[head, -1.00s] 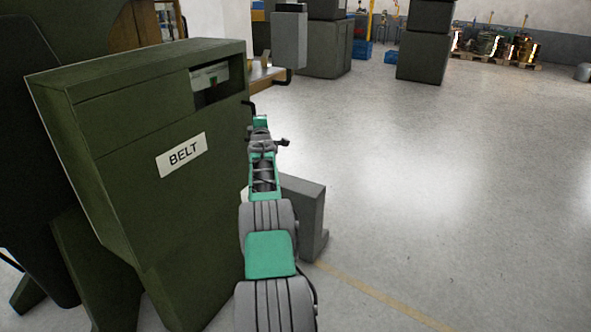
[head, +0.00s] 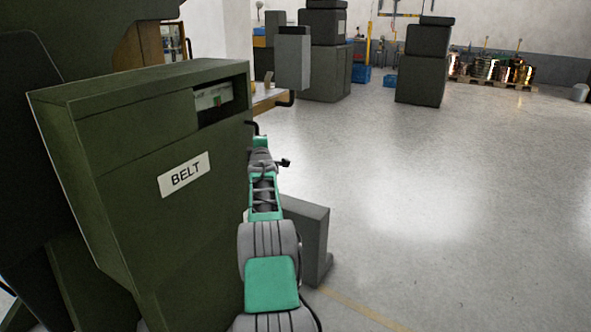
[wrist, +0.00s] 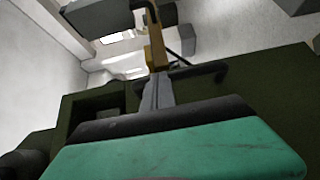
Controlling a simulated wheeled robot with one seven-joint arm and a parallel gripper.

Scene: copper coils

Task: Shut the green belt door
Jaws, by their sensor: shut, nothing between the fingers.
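The green belt door (head: 140,215) is a thick dark green panel with a white BELT label, at the left of the head view. It has a recessed opening at its top right. A black handle (head: 253,128) sticks out at its right edge. My gripper (head: 258,142) is beside that edge, just below the handle in the picture. In the wrist view my gripper's narrow grey fingers (wrist: 157,92) are together and empty, with the black handle bar (wrist: 198,72) close beyond them. I cannot tell whether they touch the door.
A grey block (head: 308,240) stands on the floor right of my arm. A bench (head: 268,98) and a grey box (head: 292,58) are behind the door. Dark green cabinets (head: 421,65) and a pallet of copper coils (head: 492,75) stand farther back. The floor at right is clear.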

